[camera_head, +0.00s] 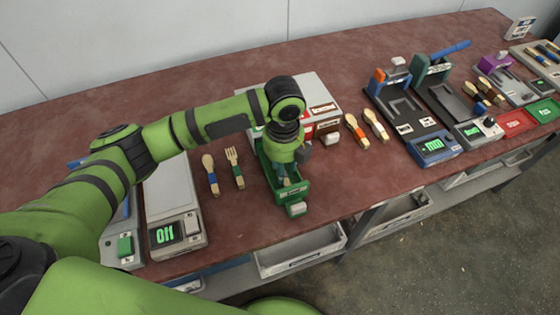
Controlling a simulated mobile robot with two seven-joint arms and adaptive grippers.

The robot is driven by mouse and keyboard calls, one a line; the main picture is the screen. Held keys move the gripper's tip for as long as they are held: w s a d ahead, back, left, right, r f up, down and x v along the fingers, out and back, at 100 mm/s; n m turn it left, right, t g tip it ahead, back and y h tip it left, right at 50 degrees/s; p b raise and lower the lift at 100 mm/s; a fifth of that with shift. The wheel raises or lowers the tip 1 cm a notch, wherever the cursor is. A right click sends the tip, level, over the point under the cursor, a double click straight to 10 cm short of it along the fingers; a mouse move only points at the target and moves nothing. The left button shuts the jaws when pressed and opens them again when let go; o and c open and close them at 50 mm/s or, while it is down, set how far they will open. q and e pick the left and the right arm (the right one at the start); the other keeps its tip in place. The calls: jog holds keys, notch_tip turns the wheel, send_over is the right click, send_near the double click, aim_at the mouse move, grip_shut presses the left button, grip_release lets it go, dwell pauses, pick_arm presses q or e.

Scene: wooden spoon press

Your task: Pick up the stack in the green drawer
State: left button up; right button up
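The green drawer (294,193) is pulled out from the front of a light grey cabinet (314,88) near the middle of the table. A pale block-shaped handle (297,209) shows on its front. My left arm comes in from the left and points down over the drawer. My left gripper (287,182) is low inside the drawer, between its walls. The gripper's wrist hides most of the drawer's inside, so I cannot make out the stack or whether the fingers hold anything. My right gripper is not in view.
A wooden spoon (210,173) and fork (235,167) lie left of the drawer. A scale-like device (172,205) with a green display stands further left. More wooden utensils (357,130) lie to the right, then a press (408,112). Bare table lies right of the drawer.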

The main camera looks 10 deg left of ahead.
pick_arm(q)
notch_tip(320, 180, down, 4)
jog(key=shift+w+a+r+p, duration=0.1)
jog(key=shift+a+p, duration=0.05)
jog(key=shift+p, duration=0.2)
jog(key=shift+w+f, duration=0.1)
jog(key=shift+f, duration=0.15)
jog(key=c, duration=0.7)
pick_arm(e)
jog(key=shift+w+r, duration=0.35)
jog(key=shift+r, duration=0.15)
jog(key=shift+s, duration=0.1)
